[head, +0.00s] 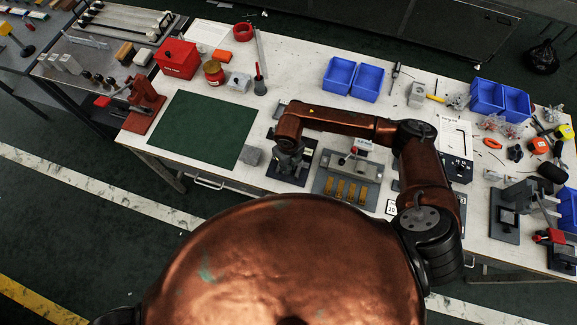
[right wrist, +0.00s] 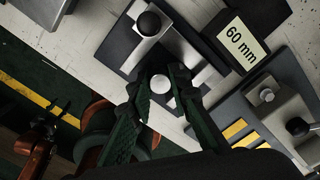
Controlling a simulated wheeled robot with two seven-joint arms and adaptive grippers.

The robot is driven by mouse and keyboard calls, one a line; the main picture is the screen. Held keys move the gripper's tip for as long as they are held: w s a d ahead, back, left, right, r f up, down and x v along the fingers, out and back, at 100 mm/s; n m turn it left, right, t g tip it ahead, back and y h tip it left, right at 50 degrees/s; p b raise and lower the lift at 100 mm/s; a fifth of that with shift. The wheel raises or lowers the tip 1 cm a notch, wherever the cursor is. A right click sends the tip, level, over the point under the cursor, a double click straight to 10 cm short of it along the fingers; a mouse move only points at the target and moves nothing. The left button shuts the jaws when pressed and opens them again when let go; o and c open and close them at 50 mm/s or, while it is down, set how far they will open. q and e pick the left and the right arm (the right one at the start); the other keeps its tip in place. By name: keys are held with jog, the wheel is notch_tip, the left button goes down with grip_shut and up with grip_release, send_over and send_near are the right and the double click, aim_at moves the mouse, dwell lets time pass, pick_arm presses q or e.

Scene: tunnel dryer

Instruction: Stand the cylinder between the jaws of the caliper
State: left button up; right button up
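The caliper is a grey fixture on a dark base plate near the table's front edge, partly under my right arm in the head view (head: 304,164). In the right wrist view the caliper (right wrist: 187,47) has light grey bars and a black ball knob. My right gripper (right wrist: 161,82) points down at it, its dark fingers closed on both sides of the cylinder (right wrist: 160,85). Only the cylinder's round pale end shows, beside the caliper's grey bars. Whether it touches the base is hidden. In the head view the right gripper (head: 288,152) is mostly covered by my wrist.
A "60 mm" block (right wrist: 241,43) stands close beside the caliper. A fixture with yellow strips (head: 326,182) is to its right. Blue bins (head: 339,75) stand behind.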

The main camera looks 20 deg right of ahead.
aim_at(289, 167)
jog(key=shift+o, duration=0.9)
jog(key=shift+r, duration=0.1)
jog(key=shift+r, duration=0.35)
notch_tip(289, 167, up, 11)
jog(key=shift+r, duration=0.2)
